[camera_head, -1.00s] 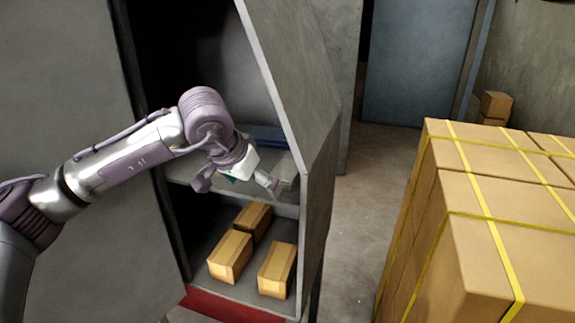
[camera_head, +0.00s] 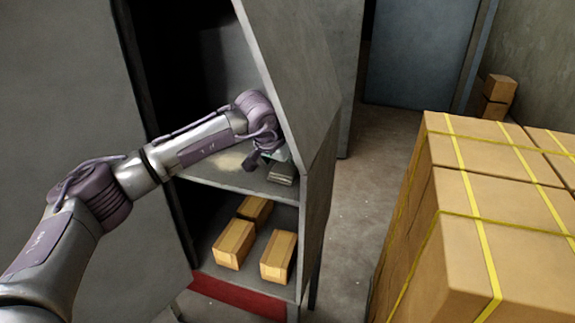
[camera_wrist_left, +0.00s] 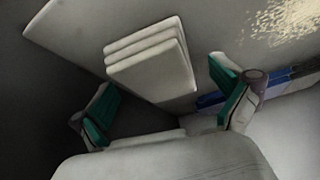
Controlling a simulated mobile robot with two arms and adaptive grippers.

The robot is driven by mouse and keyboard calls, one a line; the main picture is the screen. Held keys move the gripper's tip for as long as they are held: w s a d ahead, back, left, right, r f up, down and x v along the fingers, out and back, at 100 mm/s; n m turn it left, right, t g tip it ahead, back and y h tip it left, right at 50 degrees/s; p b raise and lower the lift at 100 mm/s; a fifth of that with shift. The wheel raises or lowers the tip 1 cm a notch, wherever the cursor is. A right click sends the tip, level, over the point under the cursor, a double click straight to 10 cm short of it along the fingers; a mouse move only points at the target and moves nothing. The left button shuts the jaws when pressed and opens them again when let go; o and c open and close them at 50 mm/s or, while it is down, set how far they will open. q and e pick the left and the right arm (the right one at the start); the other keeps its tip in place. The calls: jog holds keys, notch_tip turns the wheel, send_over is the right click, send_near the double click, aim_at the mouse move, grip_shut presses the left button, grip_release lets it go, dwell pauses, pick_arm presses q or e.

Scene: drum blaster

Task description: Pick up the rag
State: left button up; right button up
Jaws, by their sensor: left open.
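A folded pale grey stack, which looks like the rag (camera_head: 283,173), lies on the middle shelf (camera_head: 222,177) of the grey cabinet, close to its right wall. In the left wrist view the rag (camera_wrist_left: 150,58) shows as several flat layers, ahead of the fingers and roughly between them. My left gripper (camera_head: 275,155) is inside the cabinet just above and behind the rag in the head view, partly hidden by its own wrist. In the left wrist view its green-padded fingers (camera_wrist_left: 168,105) are spread apart with nothing between them. My right gripper is not in view.
The cabinet's right side wall (camera_head: 290,75) stands close to my left wrist. Several cardboard boxes (camera_head: 234,244) sit on the lower shelf. A blue object (camera_wrist_left: 272,76) lies beside the right finger. A large strapped carton stack (camera_head: 500,200) stands at the right, with bare floor between.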

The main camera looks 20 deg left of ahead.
pick_arm(q)
jog(key=c, duration=1.1)
jog(key=shift+r, duration=0.15)
